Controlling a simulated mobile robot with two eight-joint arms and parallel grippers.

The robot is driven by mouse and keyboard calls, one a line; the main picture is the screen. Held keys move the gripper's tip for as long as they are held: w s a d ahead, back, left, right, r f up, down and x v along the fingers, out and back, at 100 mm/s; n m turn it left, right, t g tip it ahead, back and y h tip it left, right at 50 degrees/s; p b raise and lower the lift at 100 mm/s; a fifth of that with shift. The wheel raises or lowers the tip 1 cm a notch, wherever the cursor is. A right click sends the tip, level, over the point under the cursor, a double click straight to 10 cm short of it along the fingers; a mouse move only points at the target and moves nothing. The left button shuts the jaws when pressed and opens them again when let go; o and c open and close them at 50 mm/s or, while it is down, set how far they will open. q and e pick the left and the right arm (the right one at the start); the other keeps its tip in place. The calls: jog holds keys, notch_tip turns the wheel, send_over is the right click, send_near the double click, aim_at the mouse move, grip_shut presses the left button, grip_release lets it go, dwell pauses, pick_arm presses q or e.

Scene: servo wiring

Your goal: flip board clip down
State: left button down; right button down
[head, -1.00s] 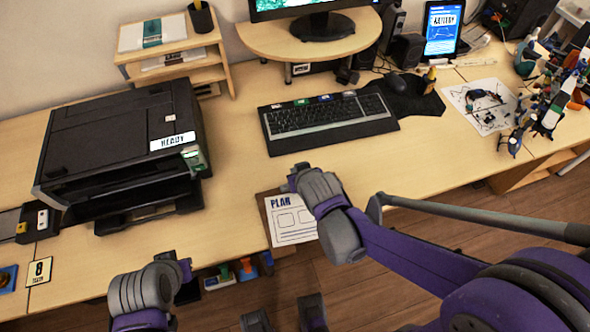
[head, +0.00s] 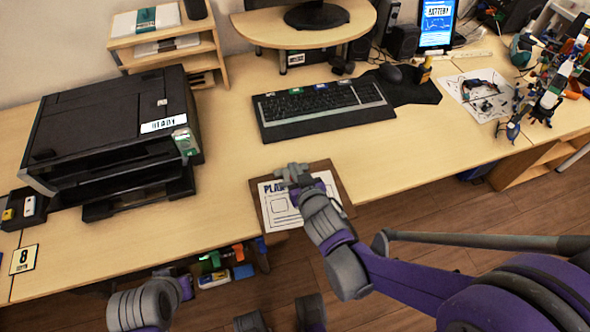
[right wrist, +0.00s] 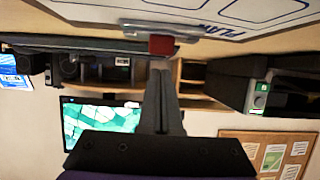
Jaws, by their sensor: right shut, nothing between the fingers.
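The brown clipboard (head: 343,193) lies at the desk's front edge, with a white sheet (head: 276,222) headed PLAN on it. In the head view my right gripper (head: 293,174) is over the board's far edge and hides most of the clip. In the right wrist view the grey metal clip (right wrist: 190,31) with a red tab (right wrist: 161,45) lies across the sheet's headed end. My right gripper (right wrist: 162,72) is shut and empty, its tips close to the red tab; I cannot tell whether they touch. My left gripper (head: 186,287) is low at the left, its fingers unclear.
A keyboard (head: 322,108) lies behind the clipboard, and a black printer (head: 115,130) stands to the left. The desk between them is clear. Small colored items (head: 215,268) sit below the desk's front edge. A monitor stand (head: 305,32) is at the back.

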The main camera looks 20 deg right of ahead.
jog(key=shift+w, duration=0.1)
jog(key=shift+r+p, duration=0.55)
jog(key=shift+r, duration=0.3)
jog(key=shift+r+p, duration=0.45)
jog(key=shift+p, duration=0.1)
jog(key=s+p, duration=0.1)
jog(key=s, duration=0.8)
jog(key=shift+s+d+f, duration=0.1)
jog(key=shift+s+d, duration=0.05)
jog(key=shift+s, duration=0.2)
